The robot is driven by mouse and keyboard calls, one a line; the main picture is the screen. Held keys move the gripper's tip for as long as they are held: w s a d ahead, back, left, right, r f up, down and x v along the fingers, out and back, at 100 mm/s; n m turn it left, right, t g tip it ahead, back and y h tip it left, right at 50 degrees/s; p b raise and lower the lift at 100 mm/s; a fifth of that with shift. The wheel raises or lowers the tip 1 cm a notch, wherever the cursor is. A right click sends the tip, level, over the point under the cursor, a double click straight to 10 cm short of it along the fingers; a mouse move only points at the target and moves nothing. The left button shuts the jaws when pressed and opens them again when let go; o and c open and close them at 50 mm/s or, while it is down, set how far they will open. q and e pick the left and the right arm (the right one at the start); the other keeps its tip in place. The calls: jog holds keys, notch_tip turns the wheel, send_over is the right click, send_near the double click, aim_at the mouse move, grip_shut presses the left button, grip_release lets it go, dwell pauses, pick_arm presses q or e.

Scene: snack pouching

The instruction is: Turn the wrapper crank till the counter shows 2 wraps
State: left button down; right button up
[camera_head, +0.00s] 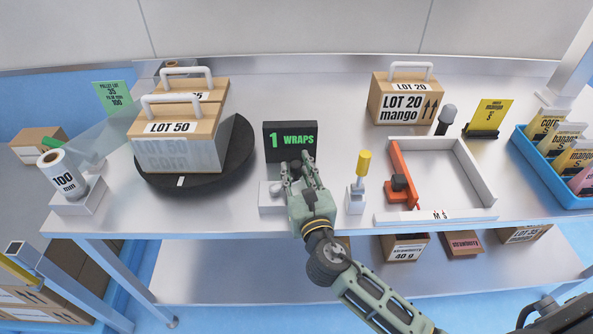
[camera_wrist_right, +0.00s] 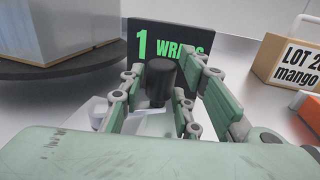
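The counter (camera_head: 290,142) is a dark panel that reads "1 WRAPS" in green; it also shows in the right wrist view (camera_wrist_right: 205,55), partly behind the fingers. My right gripper (camera_head: 303,172) is in front of the counter, over the light crank base (camera_head: 270,197). In the right wrist view the black crank knob (camera_wrist_right: 160,82) stands between the green fingers, which close in on both sides of it. The crank arm is mostly hidden. My left gripper is out of view.
A film roll (camera_head: 62,172) labelled 100 stands at the left. A yellow-topped post (camera_head: 363,165) stands just right of my right gripper, beside an orange-and-white frame (camera_head: 470,170). A LOT 20 mango box (camera_head: 405,100) is behind, and a blue pouch tray (camera_head: 545,165) is at the right.

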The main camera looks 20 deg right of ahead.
jog(key=shift+o, duration=0.7)
jog(key=shift+s, duration=0.15)
jog(key=shift+s+f, duration=0.1)
jog(key=shift+s, duration=0.25)
jog(key=s, duration=1.1)
jog(key=shift+a, duration=0.4)
